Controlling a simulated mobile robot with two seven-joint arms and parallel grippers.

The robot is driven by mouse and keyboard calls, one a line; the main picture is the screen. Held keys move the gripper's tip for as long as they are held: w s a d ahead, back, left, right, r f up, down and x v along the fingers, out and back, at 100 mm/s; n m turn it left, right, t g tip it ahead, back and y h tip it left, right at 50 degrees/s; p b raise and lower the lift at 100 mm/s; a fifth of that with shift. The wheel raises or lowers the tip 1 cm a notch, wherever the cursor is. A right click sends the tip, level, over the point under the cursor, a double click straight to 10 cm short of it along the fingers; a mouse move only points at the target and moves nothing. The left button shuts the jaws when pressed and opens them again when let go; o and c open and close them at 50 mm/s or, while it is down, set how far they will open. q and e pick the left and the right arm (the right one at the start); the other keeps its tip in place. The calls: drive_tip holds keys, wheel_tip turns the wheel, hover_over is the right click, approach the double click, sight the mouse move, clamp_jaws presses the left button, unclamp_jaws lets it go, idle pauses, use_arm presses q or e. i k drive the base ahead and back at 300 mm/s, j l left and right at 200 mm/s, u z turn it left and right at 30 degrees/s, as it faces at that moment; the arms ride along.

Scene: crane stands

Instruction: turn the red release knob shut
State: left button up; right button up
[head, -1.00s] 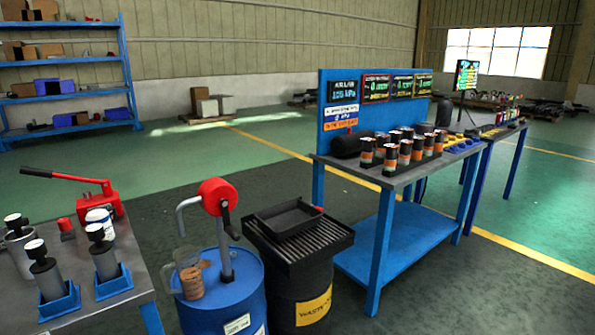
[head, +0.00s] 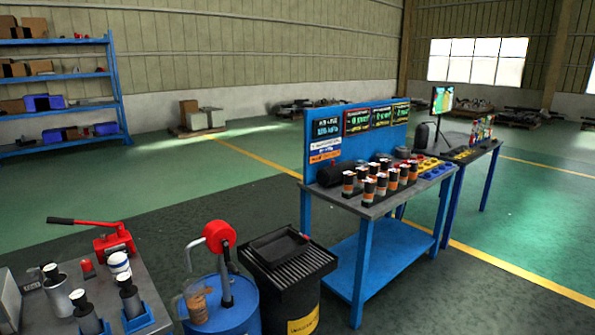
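A red hand pump (head: 114,242) with a long lever handle stands at the back of the grey-topped bench (head: 152,287) at lower left. A small red piece (head: 87,267) stands beside the pump on the bench. I cannot tell whether it is the release knob, and no knob's turn position can be read at this size. Neither of my grippers is in view.
Steel cylinders, some in blue holders (head: 137,318), and a white can (head: 119,263) stand on the bench. A blue drum (head: 235,310) with a red crank pump, a black waste drum (head: 290,290) and a blue table (head: 385,255) stand to the right. Green floor beyond is open.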

sight(87, 265)
drive_tip(key=u, duration=1.15)
drive_tip(key=i+l, duration=0.15)
drive_tip(key=i, duration=0.25)
drive_tip(key=i+l+u, duration=0.15)
drive_tip(key=i, duration=0.25)
drive_tip(key=i+l, duration=0.15)
drive_tip(key=i, duration=0.2)
drive_tip(key=l+u, duration=0.25)
drive_tip(key=l, duration=0.25)
drive_tip(key=l+u, duration=0.3)
drive_tip(key=l, duration=0.2)
